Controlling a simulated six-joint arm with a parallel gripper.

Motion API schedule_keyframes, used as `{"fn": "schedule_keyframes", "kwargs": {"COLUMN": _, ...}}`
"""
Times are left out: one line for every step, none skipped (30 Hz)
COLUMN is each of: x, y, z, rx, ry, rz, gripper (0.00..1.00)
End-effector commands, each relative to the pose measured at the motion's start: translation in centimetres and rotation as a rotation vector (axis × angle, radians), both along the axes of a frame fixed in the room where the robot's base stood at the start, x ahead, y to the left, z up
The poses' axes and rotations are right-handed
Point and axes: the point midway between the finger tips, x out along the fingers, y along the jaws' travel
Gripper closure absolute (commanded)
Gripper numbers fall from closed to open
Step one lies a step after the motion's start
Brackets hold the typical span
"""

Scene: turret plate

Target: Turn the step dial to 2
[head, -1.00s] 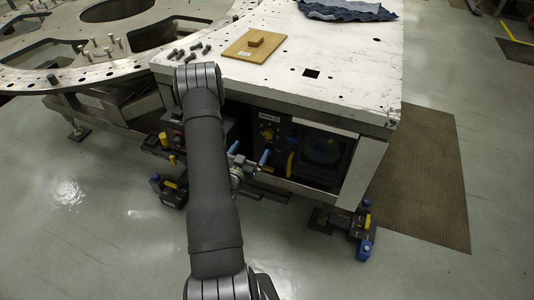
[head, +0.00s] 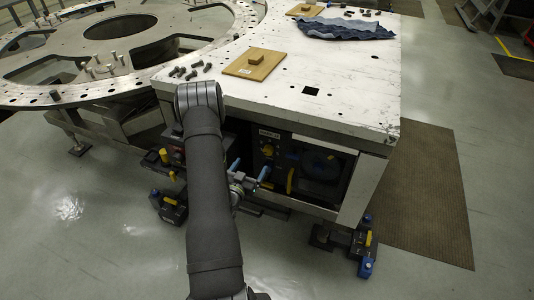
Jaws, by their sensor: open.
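A dark control panel (head: 270,136) sits in the bay under the white table, with a pale label strip at its top. I cannot tell whether this is the step dial, and no numbers are readable. My gripper (head: 249,170) is in front of the panel, low and a little left of the yellow part. Its two blue-tipped fingers are apart with nothing seen between them. My arm hides the bay's left part.
A yellow curved handle (head: 290,180) stands just right of my gripper, beside a dark round part (head: 321,164). The white tabletop (head: 350,105) overhangs the bay. It carries a wooden board (head: 252,66), bolts (head: 190,72) and a blue cloth (head: 345,29).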

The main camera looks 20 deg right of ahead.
Motion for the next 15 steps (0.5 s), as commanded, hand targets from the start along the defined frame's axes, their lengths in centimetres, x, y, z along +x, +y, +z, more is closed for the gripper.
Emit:
{"fn": "schedule_keyframes", "kwargs": {"x": 0.07, "y": -0.08, "z": 0.06, "rx": 0.006, "ry": 0.008, "rz": -0.002, "gripper": 0.22}}
{"fn": "schedule_keyframes", "kwargs": {"x": 0.14, "y": -0.16, "z": 0.03, "rx": 0.016, "ry": 0.018, "rz": -0.003, "gripper": 0.28}}
{"fn": "schedule_keyframes", "kwargs": {"x": 0.26, "y": -0.28, "z": 0.01, "rx": 0.03, "ry": 0.039, "rz": -0.006, "gripper": 0.35}}
{"fn": "schedule_keyframes", "kwargs": {"x": 0.37, "y": -0.38, "z": 0.02, "rx": 0.045, "ry": 0.057, "rz": -0.008, "gripper": 0.37}}
{"fn": "schedule_keyframes", "kwargs": {"x": 0.45, "y": -0.48, "z": -0.04, "rx": 0.061, "ry": 0.081, "rz": -0.01, "gripper": 0.37}}
{"fn": "schedule_keyframes", "kwargs": {"x": 0.57, "y": -0.59, "z": -0.09, "rx": 0.086, "ry": 0.112, "rz": -0.012, "gripper": 0.37}}
{"fn": "schedule_keyframes", "kwargs": {"x": 0.61, "y": -0.63, "z": -0.21, "rx": 0.105, "ry": 0.139, "rz": -0.013, "gripper": 0.37}}
{"fn": "schedule_keyframes", "kwargs": {"x": 0.66, "y": -0.64, "z": -0.28, "rx": 0.124, "ry": 0.164, "rz": -0.013, "gripper": 0.37}}
{"fn": "schedule_keyframes", "kwargs": {"x": 0.67, "y": -0.63, "z": -0.41, "rx": 0.149, "ry": 0.196, "rz": -0.012, "gripper": 0.37}}
{"fn": "schedule_keyframes", "kwargs": {"x": 0.69, "y": -0.59, "z": -0.47, "rx": 0.165, "ry": 0.218, "rz": -0.01, "gripper": 0.37}}
{"fn": "schedule_keyframes", "kwargs": {"x": 0.7, "y": -0.56, "z": -0.55, "rx": 0.181, "ry": 0.238, "rz": -0.009, "gripper": 0.37}}
{"fn": "schedule_keyframes", "kwargs": {"x": 0.68, "y": -0.49, "z": -0.63, "rx": 0.199, "ry": 0.26, "rz": -0.006, "gripper": 0.37}}
{"fn": "schedule_keyframes", "kwargs": {"x": 0.68, "y": -0.44, "z": -0.68, "rx": 0.21, "ry": 0.275, "rz": -0.004, "gripper": 0.37}}
{"fn": "schedule_keyframes", "kwargs": {"x": 0.65, "y": -0.39, "z": -0.75, "rx": 0.22, "ry": 0.288, "rz": -0.003, "gripper": 0.37}}
{"fn": "schedule_keyframes", "kwargs": {"x": 0.64, "y": -0.37, "z": -0.83, "rx": 0.229, "ry": 0.3, "rz": -0.001, "gripper": 0.37}}
